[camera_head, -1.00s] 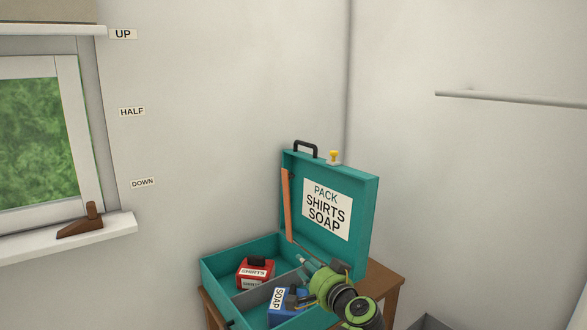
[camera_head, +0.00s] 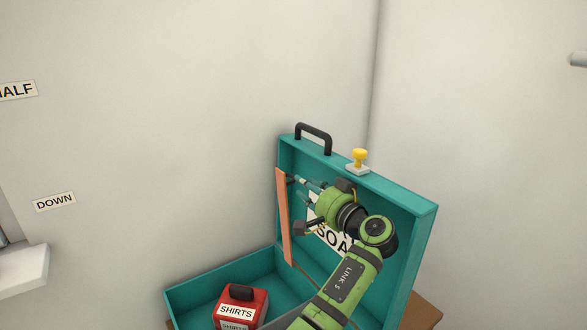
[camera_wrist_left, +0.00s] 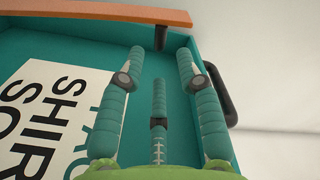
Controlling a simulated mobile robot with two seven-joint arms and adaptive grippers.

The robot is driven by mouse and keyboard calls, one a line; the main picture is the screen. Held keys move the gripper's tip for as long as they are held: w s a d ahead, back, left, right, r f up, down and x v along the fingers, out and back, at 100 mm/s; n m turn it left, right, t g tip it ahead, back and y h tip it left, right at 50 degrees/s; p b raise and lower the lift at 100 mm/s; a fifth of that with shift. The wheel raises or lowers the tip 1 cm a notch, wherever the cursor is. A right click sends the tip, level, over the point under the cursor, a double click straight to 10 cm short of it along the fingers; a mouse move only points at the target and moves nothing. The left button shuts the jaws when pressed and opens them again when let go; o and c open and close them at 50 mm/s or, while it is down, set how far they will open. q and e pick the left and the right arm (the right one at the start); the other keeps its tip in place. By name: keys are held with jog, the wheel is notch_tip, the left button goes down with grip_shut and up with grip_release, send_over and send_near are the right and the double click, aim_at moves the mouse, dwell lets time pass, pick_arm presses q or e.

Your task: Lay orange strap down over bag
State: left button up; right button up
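The orange strap (camera_head: 283,220) stands upright along the left side of the raised lid of the teal bag (camera_head: 408,222). In the left wrist view the strap (camera_wrist_left: 95,11) runs across the top, with a short dark peg (camera_wrist_left: 160,38) on it. My left gripper (camera_head: 298,188) is in front of the lid, its fingers pointing at the strap's upper part. In the wrist view its fingers (camera_wrist_left: 162,62) are spread and empty, with the peg just beyond them, apparently untouched. My left arm hides part of the lid's label (camera_head: 330,240). My right gripper is out of view.
A red SHIRTS box (camera_head: 241,305) stands in the bag's base. A black handle (camera_head: 313,135) and a yellow knob (camera_head: 359,157) are on the lid's top edge. The brown table (camera_head: 424,312) shows at lower right.

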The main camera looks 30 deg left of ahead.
aim_at(292, 177)
pick_arm(q)
jog(key=p+x, duration=0.1)
jog(key=x, duration=0.4)
jog(key=shift+a, duration=0.45)
jog(key=shift+w+a, duration=0.25)
jog(key=shift+a, duration=0.1)
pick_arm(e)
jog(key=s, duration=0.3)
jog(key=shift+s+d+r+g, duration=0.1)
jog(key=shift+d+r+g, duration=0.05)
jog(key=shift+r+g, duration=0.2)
pick_arm(q)
grip_shut()
